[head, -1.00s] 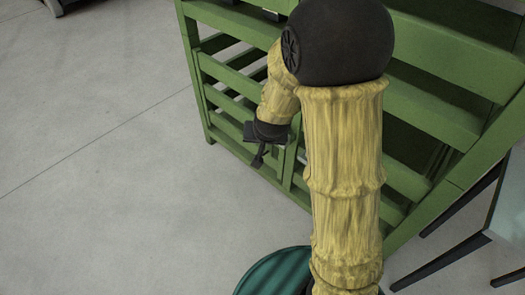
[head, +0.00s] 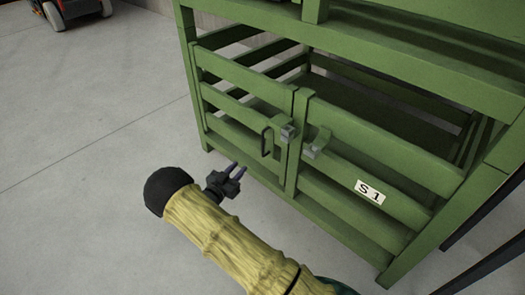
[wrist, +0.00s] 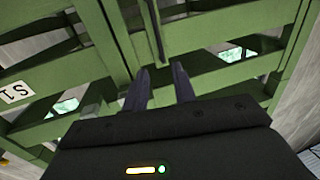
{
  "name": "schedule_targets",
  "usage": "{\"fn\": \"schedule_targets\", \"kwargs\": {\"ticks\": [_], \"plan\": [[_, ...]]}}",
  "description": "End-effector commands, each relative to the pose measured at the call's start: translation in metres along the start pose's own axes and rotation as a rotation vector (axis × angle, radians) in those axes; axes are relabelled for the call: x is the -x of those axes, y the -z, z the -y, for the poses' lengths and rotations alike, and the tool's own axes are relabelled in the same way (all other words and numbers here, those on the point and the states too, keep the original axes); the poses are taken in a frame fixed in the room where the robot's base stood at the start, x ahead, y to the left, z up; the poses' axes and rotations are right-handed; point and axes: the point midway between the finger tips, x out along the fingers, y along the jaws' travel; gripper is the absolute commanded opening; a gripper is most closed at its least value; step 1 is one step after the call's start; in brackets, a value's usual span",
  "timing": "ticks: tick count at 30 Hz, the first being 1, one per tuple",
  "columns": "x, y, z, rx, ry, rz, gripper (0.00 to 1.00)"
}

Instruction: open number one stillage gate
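The green stillage gate has two slatted leaves, a left leaf (head: 230,110) and a right leaf (head: 350,213), standing in line and meeting at upright posts near the middle. The right leaf carries an S1 label (head: 370,192), which also shows in the wrist view (wrist: 17,92). A dark looped handle (head: 267,141) and a grey latch block (head: 287,132) are on the left leaf. A grey bracket (head: 317,143) is on the right leaf. My gripper (head: 237,168) is open and empty, below and left of the handle, apart from the gate. In the wrist view its fingers (wrist: 161,70) point toward the gate.
The stillage's green top rail (head: 400,60) runs above the gate. A wheeled red and black machine (head: 72,10) stands at the far top left. Dark legs (head: 485,265) stand at the right. The grey floor left of the stillage is clear.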

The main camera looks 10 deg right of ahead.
Motion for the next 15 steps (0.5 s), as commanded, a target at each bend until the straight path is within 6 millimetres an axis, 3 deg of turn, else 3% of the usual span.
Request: {"fn": "schedule_targets", "kwargs": {"ticks": [15], "plan": [[-0.0033, -0.0039, -0.0016, 0.0, -0.013, -0.025, 0.27]]}}
